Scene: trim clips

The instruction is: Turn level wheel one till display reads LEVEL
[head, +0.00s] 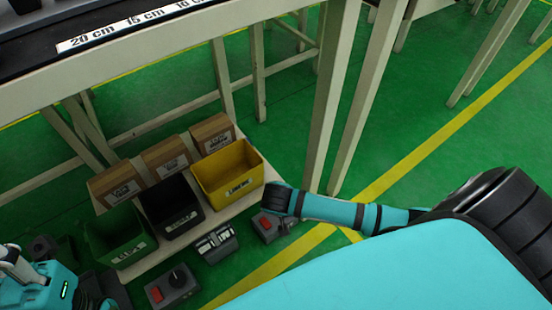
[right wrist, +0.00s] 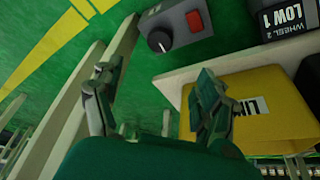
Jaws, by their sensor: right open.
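A grey control box with a black knob (right wrist: 159,41) and a red patch lies ahead of my right gripper in the right wrist view; the same box (head: 270,226) shows partly under my right wrist in the head view. My right gripper (right wrist: 157,105) is open and empty, its fingers apart, short of the knob. A display (right wrist: 288,25) beside the box reads LOW 1, with WHEEL 2 below; it also shows in the head view (head: 216,243). A second grey box (head: 172,288) has a black knob and red patch. My left arm is at lower left; its fingers are unclear.
A yellow bin (head: 228,178), a black bin (head: 172,208) and a green bin (head: 118,238) stand behind the control boxes. Cardboard boxes (head: 165,158) stand behind them. Table legs (head: 328,100) rise close to my right arm. Green floor is open at right.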

